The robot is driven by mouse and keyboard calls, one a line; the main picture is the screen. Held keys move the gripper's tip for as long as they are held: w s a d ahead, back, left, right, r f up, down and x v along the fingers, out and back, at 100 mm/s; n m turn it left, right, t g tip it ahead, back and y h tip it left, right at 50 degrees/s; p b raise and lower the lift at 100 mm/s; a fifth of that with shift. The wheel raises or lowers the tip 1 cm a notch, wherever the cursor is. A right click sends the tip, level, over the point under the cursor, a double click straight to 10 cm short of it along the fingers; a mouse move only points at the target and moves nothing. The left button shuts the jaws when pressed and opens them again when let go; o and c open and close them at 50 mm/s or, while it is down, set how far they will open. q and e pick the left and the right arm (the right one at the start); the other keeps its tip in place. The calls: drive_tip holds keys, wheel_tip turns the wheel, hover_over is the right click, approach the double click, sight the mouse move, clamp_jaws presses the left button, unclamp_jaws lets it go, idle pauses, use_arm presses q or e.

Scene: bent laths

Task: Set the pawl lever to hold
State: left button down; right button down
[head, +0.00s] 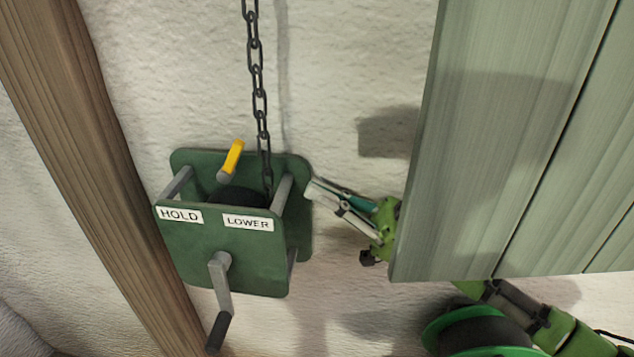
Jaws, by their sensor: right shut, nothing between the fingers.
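The pawl lever (232,160) has a yellow grip and a grey base, and it stands at the top of a green winch (215,253) on the wall. Its yellow end leans up and to the right, toward the side of the LOWER label (248,223). The HOLD label (180,215) is to the left on the front plate. My right gripper (317,191) comes in from the right. It is shut and empty, with its tips by the right edge of the winch's back plate, apart from the lever. Whether the tips touch the plate I cannot tell. My left gripper is out of view.
A dark chain (259,103) hangs down into the winch, between the lever and my right gripper. A crank handle (221,290) sticks out in front. A wooden post (88,150) stands left, and pale green boards (500,150) fill the right. The wall above the lever is clear.

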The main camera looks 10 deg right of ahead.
drive_tip(key=p, duration=0.4)
approach(239, 141)
drive_tip(key=w+a+r, duration=0.1)
drive_tip(key=w+a, duration=0.1)
drive_tip(key=a, duration=0.3)
drive_tip(key=shift+a+r, duration=0.1)
drive_tip(key=shift+a, duration=0.35)
drive_tip(key=shift+a+r+p, duration=0.1)
drive_tip(key=shift+r+p, duration=0.4)
drive_tip(key=shift+p, duration=0.15)
drive_tip(key=shift+r+p+x, duration=0.3)
drive_tip(key=shift+p+x, duration=0.4)
drive_tip(key=shift+x, duration=0.95)
drive_tip(key=shift+d+f, duration=0.1)
drive_tip(key=shift+d, duration=0.1)
drive_tip(key=v, duration=1.2)
